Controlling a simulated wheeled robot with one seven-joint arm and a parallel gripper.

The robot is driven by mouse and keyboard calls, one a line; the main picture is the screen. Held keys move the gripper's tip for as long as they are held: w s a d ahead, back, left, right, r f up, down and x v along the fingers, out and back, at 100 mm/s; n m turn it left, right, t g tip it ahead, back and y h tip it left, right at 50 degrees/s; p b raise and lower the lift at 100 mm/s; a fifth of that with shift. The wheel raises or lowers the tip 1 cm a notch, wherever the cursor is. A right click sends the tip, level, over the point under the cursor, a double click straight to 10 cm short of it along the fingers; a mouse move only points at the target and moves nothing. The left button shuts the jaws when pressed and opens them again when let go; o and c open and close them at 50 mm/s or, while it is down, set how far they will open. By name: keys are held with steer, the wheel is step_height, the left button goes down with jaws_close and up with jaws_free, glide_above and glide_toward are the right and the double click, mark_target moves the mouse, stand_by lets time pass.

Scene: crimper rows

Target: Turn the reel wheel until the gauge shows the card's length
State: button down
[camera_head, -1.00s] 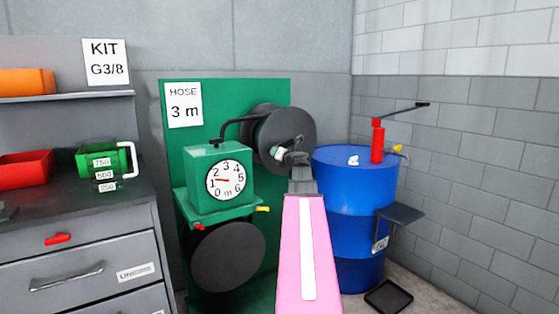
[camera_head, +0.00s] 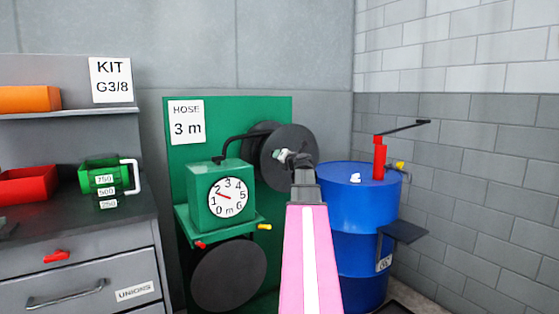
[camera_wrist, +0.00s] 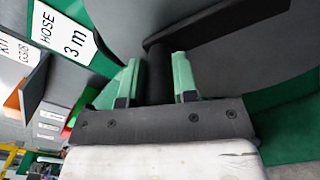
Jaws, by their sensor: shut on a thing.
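The black reel wheel (camera_head: 305,138) is mounted on the green panel, its disc facing me. My gripper (camera_head: 285,156) is at the front of the wheel. In the wrist view its green fingers (camera_wrist: 156,82) are shut on the wheel's dark handle (camera_wrist: 154,62). The gauge (camera_head: 228,198) is a white dial on a green box, numbered 0 to 6 m. Its red needle points up and left, between 1 and 2. The card (camera_head: 187,121) reads "HOSE 3 m"; it also shows in the wrist view (camera_wrist: 62,42). My gripper hides part of the wheel.
A blue drum (camera_head: 350,235) with a red pump (camera_head: 380,158) stands close right of my arm. A grey bench (camera_head: 75,230) with red and green containers is at left. A dark disc (camera_head: 229,275) sits below the gauge shelf.

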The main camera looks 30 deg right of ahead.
stand_by(0.3)
steer(key=c, duration=0.9)
jaws_free()
steer(key=s, duration=1)
steer(key=shift+s+d, duration=0.4)
